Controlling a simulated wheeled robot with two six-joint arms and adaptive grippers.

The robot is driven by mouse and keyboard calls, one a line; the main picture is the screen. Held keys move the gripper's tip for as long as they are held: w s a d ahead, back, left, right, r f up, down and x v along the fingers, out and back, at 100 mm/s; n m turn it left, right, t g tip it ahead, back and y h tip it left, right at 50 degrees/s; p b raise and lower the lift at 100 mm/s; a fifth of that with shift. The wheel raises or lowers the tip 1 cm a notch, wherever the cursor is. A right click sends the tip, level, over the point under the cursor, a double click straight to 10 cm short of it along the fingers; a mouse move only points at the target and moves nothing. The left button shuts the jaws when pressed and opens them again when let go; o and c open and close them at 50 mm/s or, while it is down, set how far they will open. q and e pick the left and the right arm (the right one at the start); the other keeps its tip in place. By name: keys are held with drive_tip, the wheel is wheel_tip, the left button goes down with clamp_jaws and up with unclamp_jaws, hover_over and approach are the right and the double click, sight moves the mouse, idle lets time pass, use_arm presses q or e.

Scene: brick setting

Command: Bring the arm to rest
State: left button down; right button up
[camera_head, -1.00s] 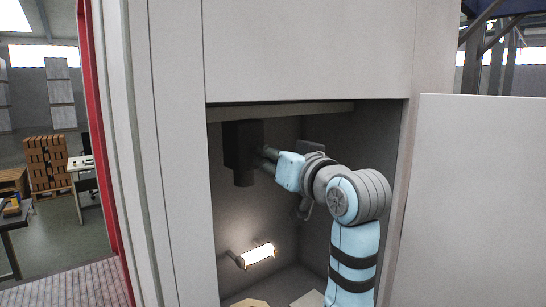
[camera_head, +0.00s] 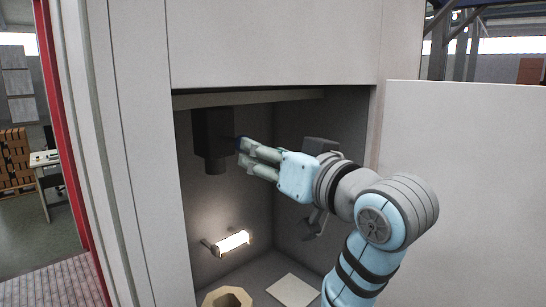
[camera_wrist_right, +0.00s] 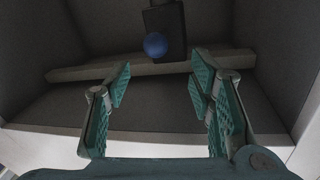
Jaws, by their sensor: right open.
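My right arm reaches into an open cabinet (camera_head: 280,81). My right gripper (camera_head: 242,153) is open and empty, with its fingertips near the right side of a dark box (camera_head: 212,135) under the cabinet's upper ledge. In the right wrist view my gripper (camera_wrist_right: 160,68) has its two green-padded fingers apart with nothing between them. A round blue knob (camera_wrist_right: 155,45) on the dark box lies beyond the fingertips. In the head view I cannot tell the exact gap between fingers and box. My left gripper is not in view.
A lit lamp (camera_head: 232,243) is on the cabinet wall below. An octagonal ring (camera_head: 213,298) and a flat pale plate (camera_head: 293,290) lie on the cabinet floor. The open door panel (camera_head: 465,190) is right of my arm. A grey bracket (camera_head: 318,146) is behind my wrist.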

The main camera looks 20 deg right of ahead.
drive_tip(key=shift+v, duration=1.1)
drive_tip(key=shift+w, duration=0.1)
